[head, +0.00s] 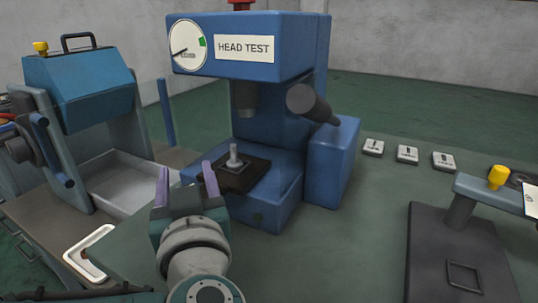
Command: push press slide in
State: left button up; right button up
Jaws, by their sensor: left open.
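The blue press (275,45) with a "HEAD TEST" label and a round dial stands at centre. Its dark slide plate (258,166) lies on the blue base below the ram (245,98), and its front-left part sticks toward my gripper. A small grey headed pin (234,157) stands upright on the slide. My left gripper (186,178) is open and empty, with purple fingers pointing up and away, in front and left of the slide. Its right finger overlaps the slide's left edge in the picture; I cannot tell whether they touch. My right gripper is out of view.
A grey lever (312,103) juts from the press's right side. A blue machine (80,88) with a pale tray (125,188) stands left. A white-rimmed piece (86,251) lies front left. Several white labelled blocks (407,154) and a dark-based fixture (450,262) are right. The green bench between is clear.

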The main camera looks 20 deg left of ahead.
pick_arm(q)
jog(key=shift+c, duration=0.3)
grip_shut()
dwell(1.1)
